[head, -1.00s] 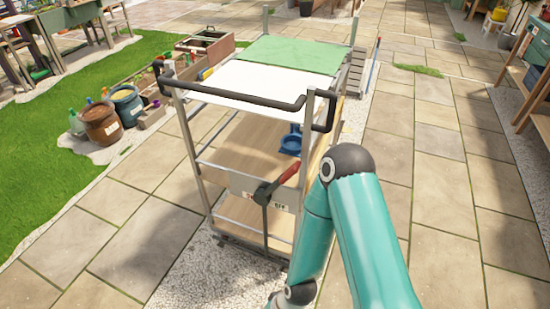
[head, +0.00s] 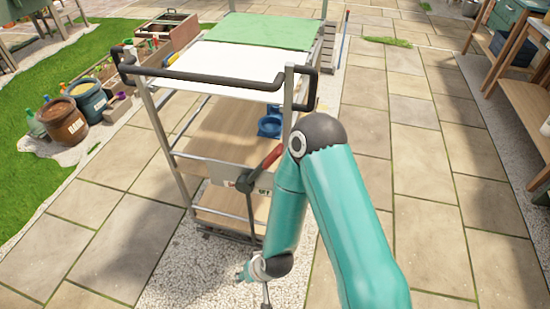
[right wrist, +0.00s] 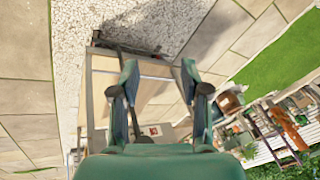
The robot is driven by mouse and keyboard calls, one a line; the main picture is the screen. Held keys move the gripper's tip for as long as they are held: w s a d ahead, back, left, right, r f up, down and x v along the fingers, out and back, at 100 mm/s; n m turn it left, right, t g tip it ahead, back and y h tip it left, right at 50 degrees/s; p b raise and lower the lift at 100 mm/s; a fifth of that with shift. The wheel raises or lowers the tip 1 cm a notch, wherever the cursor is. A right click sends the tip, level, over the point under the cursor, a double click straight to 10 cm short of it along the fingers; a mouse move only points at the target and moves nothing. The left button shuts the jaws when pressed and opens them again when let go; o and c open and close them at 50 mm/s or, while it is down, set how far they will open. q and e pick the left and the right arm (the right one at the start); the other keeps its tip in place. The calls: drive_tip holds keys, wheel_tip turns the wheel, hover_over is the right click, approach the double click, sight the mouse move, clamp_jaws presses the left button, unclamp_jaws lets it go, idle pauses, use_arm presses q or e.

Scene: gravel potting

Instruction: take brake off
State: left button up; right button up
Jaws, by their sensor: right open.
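The cart (head: 217,172) stands ahead with its push-handle end towards me. On that end is a brake lever with a dark pivot and a red handle (head: 270,158) tilted up to the right. It sits on a pale plate (head: 262,192), whose right side reads OFF. My right arm partly covers the handle tip and plate. In the right wrist view my right gripper (right wrist: 160,75) is open and empty, facing the cart's lower end. A red-and-white label (right wrist: 153,130) shows between the fingers. My left gripper is out of view.
The cart's black push handle (head: 210,78) juts towards me above the lever. A blue object (head: 270,124) sits on a shelf. Brown and blue bins (head: 62,122) stand left by the grass. Wooden benches (head: 520,110) stand right. Paving is clear on both sides.

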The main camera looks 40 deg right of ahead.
drive_tip(key=w+d+r+m+t+h+b, duration=0.25)
drive_tip(key=w+t+h+b, duration=0.2)
drive_tip(key=w, duration=0.55)
drive_tip(key=m+t+h+b, duration=0.3)
drive_tip(key=m+h+b, duration=0.4)
drive_tip(key=m+h, duration=0.4)
approach(274, 154)
wheel_tip(274, 154, down, 4)
drive_tip(key=s+a+n, duration=0.2)
drive_tip(key=a, duration=0.1)
use_arm(q)
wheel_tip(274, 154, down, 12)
drive_tip(key=p, duration=0.1)
use_arm(e)
drive_tip(key=shift+m+h, duration=0.25)
drive_tip(key=x, duration=1.6)
drive_tip(key=shift+w+r, duration=0.3)
drive_tip(key=shift+w, duration=0.1)
drive_tip(key=shift+c, duration=0.3)
clamp_jaws()
drive_tip(key=shift+d, duration=0.1)
